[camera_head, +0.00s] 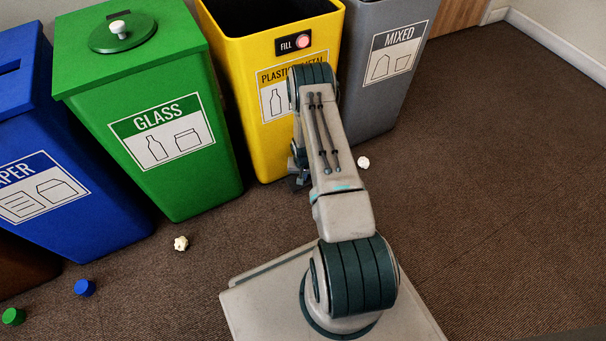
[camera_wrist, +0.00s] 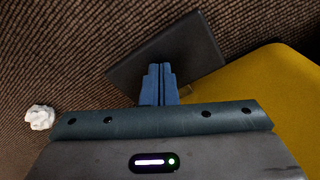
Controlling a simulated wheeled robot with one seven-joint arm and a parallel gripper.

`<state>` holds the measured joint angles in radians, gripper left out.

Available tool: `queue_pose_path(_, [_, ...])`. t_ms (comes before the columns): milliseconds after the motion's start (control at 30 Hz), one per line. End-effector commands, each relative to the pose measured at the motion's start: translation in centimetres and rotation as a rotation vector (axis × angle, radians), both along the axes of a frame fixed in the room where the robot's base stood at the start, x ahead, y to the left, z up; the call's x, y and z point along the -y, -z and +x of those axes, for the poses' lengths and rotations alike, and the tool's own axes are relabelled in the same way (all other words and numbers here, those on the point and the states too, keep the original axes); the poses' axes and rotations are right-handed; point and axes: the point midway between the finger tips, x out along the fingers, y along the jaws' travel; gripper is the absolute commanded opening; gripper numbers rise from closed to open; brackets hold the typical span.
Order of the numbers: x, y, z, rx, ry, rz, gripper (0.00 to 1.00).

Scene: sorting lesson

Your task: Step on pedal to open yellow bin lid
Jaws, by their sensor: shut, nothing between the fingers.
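The yellow bin (camera_head: 235,90) stands between the green and grey bins, with a plastic/metal label and an open-looking top; no lid shows across its opening. Its yellow wall (camera_wrist: 275,110) fills the right of the wrist view. The dark pedal (camera_wrist: 185,50) juts out from the bin's base in the wrist view. My gripper (camera_wrist: 159,72) is shut and empty, with its blue fingertips over the near edge of the pedal. I cannot tell whether they touch it. In the head view my arm hides the lower right of the bin, and the gripper is mostly hidden low in front of it.
A green glass bin (camera_head: 185,90) with a knobbed lid and a blue paper bin (camera_head: 70,190) stand left. A grey mixed bin (camera_head: 385,60) stands right. White crumpled bits (camera_head: 181,243), a blue cap (camera_head: 85,288) and a green cap (camera_head: 13,316) lie on the floor.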

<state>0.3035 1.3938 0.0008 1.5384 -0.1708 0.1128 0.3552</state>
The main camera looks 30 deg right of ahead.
Motion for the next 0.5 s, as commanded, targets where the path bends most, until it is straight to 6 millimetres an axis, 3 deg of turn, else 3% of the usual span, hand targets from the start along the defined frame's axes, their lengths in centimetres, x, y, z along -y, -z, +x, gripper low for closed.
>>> queue_pose_path(33, [0.0,-1.2,0.0,0.001,0.000,0.000,0.00])
queue_pose_path(500, [0.0,-6.7,0.0,0.001,-0.001,-0.001,0.00])
